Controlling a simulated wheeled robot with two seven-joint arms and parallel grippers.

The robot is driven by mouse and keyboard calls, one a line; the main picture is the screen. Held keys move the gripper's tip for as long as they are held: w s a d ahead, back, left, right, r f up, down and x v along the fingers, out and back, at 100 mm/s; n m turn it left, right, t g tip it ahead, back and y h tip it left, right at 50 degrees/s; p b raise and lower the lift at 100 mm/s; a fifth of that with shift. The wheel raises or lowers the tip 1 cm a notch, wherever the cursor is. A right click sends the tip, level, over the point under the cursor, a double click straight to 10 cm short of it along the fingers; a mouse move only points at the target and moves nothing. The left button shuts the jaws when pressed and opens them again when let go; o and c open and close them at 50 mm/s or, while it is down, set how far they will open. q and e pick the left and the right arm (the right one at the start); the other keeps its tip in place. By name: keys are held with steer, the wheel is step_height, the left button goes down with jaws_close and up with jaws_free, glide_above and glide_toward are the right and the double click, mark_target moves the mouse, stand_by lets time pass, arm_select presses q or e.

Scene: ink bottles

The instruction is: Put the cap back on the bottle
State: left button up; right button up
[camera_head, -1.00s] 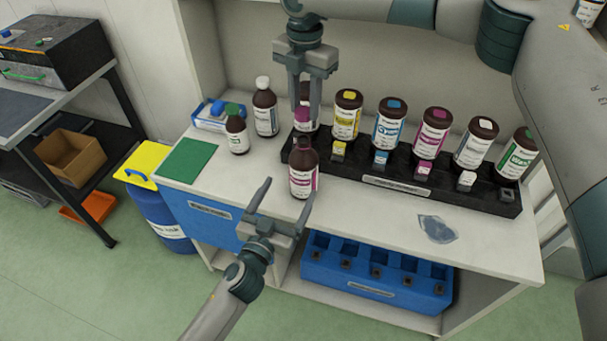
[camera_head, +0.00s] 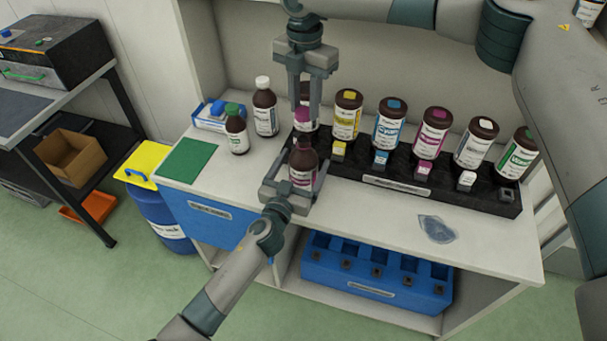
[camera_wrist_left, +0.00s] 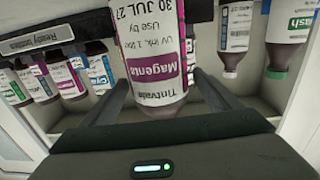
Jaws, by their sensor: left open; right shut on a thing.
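The brown bottle with a magenta label (camera_head: 303,178) stands upright near the counter's front, its neck uncapped. In the left wrist view the Magenta label (camera_wrist_left: 155,70) is upside down between my fingers. My left gripper (camera_head: 301,176) is open, a finger on either side of the bottle; contact cannot be told. My right gripper (camera_head: 303,116) points down above and just behind the bottle's neck, shut on a small magenta cap (camera_head: 302,114). The cap is apart from the neck and partly hidden by the fingers.
A black rack (camera_head: 450,197) with several ink bottles stands behind and to the right. A green-capped bottle (camera_head: 237,133) and white-capped bottle (camera_head: 265,112) stand left, near a green mat (camera_head: 186,161). A clear patch (camera_head: 437,229) lies front right.

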arm_select(q)
steer(key=shift+w+d, duration=0.2)
steer(key=shift+w, duration=0.25)
steer(key=c, duration=1.6)
arm_select(e)
glide_above(304, 138)
steer(key=shift+d+f, duration=0.1)
steer(key=shift+f, duration=2.35)
steer(key=shift+f, duration=0.15)
steer(key=shift+f, duration=0.75)
steer(key=shift+f, duration=0.55)
arm_select(q)
jaws_close()
